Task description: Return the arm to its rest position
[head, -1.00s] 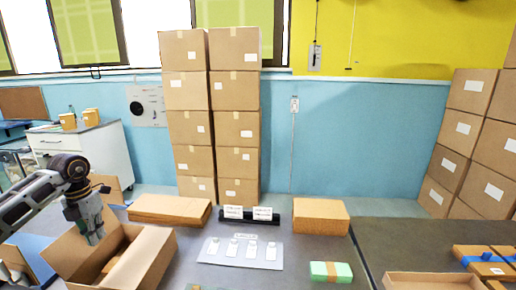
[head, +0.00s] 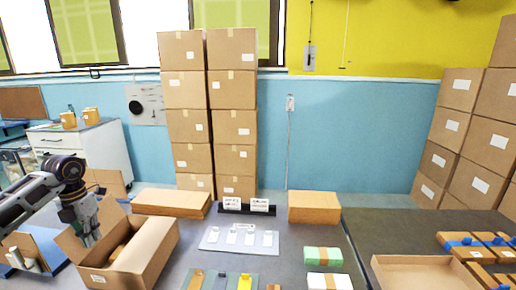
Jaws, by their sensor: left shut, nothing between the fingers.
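My left gripper (head: 91,238) comes in from the left in the head view. It points down over the open cardboard box (head: 150,262) at the left front of the table. Its fingers are shut with nothing between them, and the tips are near the box's left flap and rim. Something tan, perhaps a kraft roll, lies inside the box, partly hidden by the wall. My right gripper is not in view.
A white board with several tags (head: 212,243) lies mid-table. Green (head: 322,256) and white (head: 330,282) banded packs lie to its right. An open tray (head: 425,268) is at right. A blue bin (head: 38,245) is at left.

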